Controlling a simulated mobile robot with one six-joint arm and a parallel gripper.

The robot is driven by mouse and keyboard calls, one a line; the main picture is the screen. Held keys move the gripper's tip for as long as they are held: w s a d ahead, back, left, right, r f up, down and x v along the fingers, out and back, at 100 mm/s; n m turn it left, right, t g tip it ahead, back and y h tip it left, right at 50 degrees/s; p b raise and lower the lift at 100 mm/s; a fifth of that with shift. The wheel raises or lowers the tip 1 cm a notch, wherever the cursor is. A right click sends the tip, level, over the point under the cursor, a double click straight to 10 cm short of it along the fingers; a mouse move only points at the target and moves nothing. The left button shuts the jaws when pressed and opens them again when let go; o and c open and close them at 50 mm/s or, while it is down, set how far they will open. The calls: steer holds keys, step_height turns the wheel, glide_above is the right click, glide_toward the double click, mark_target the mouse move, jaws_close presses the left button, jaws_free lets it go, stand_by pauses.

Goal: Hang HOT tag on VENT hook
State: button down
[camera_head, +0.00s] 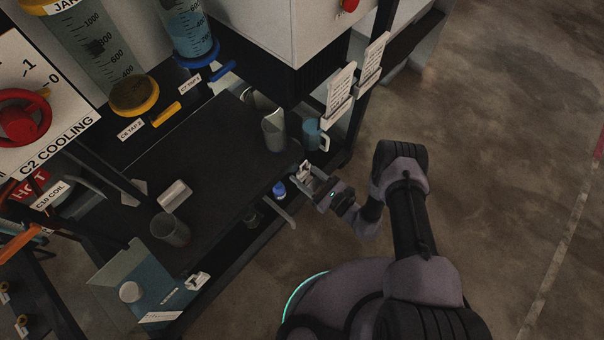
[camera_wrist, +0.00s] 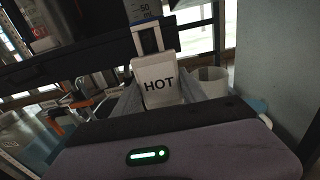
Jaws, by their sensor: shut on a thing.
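The white HOT tag (camera_wrist: 158,88) stands upright in the wrist view, its black lettering facing the camera and a pale loop above it. My gripper (camera_wrist: 160,100) is shut on the tag, with one grey finger on each side. In the head view my gripper (camera_head: 313,180) is at the front right edge of the dark bench, and a small white piece at its tips (camera_head: 304,168) appears to be the tag. I cannot make out a hook labelled VENT in either view.
The dark bench (camera_head: 235,165) carries a glass beaker (camera_head: 170,230) and a metal cup (camera_head: 274,131). A blue mug (camera_head: 312,134) stands near the gripper. White placards (camera_head: 341,90) hang at the back right. Open floor (camera_head: 500,180) lies to the right.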

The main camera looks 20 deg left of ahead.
steer(key=p+v, duration=0.1)
steer(key=v, duration=0.7)
steer(key=shift+d, duration=0.3)
steer(key=shift+s, duration=0.1)
